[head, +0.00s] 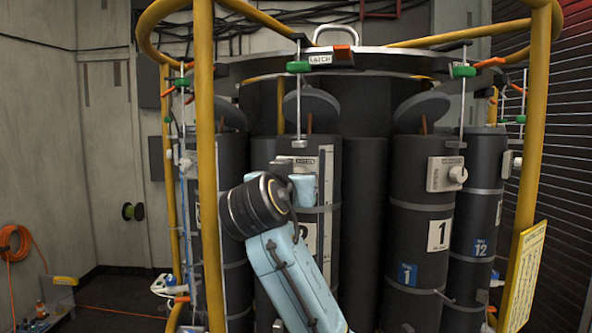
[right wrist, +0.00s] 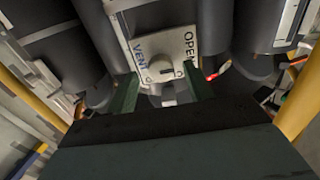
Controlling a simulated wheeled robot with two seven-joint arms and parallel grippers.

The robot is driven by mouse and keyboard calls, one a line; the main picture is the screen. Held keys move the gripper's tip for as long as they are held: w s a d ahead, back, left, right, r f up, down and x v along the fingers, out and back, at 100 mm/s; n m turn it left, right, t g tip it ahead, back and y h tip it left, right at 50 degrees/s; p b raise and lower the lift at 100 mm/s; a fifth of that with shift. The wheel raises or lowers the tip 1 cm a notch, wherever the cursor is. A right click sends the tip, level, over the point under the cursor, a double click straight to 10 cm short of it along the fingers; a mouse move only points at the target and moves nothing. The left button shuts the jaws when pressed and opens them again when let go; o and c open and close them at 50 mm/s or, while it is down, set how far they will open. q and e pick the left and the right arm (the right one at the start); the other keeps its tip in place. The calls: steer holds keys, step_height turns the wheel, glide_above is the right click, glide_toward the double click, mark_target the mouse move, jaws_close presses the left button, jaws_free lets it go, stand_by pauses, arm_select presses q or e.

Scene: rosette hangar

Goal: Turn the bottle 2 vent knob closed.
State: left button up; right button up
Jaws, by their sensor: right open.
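Bottle 2 (head: 265,155) is a dark upright cylinder in the middle of the head view, with its number label mostly behind my right arm. Its vent knob is hidden there by my wrist. In the right wrist view a pale plate (right wrist: 180,42) lettered VENT and OPEN carries a light grey knob (right wrist: 160,68). A small dark mark shows on the knob's right side. My right gripper (right wrist: 160,80) is open, with one green finger on each side below the plate. The knob shows between the fingers, and I see no clear contact. My left gripper is not in view.
Bottle 1 (head: 405,240) stands to the right, with its own knob box (head: 445,174). Bottle 12 (head: 480,215) is beyond it. Yellow frame posts (head: 205,120) stand in front at left and right. An orange cable (head: 15,243) hangs on the left wall.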

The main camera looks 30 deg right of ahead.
steer(key=shift+x, duration=1.05)
steer(key=c, duration=1)
